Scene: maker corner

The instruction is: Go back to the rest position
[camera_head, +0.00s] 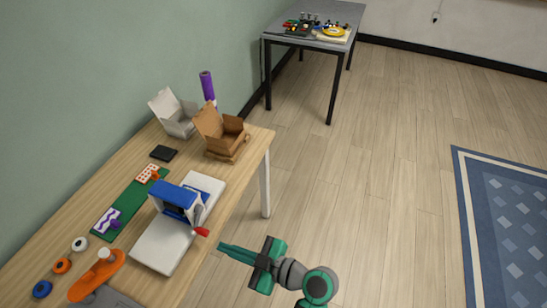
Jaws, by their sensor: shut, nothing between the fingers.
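My gripper (232,253) is in the lower middle of the head view. It is shut and empty, with its fingers pointing left toward the front edge of the wooden table (30,260). It hangs beside the table, over the floor side. The blue and white device (178,203) with a red-tipped handle (201,232) stands on the table just left of my fingertips. I cannot tell the exact gap between my fingertips and the table edge.
A brown open box (222,140) and a white open box (175,115) stand at the table's far end. A green mat (128,207) lies along the wall side. A grey table (310,41) stands farther back. The wooden floor to the right is clear up to a blue rug (500,230).

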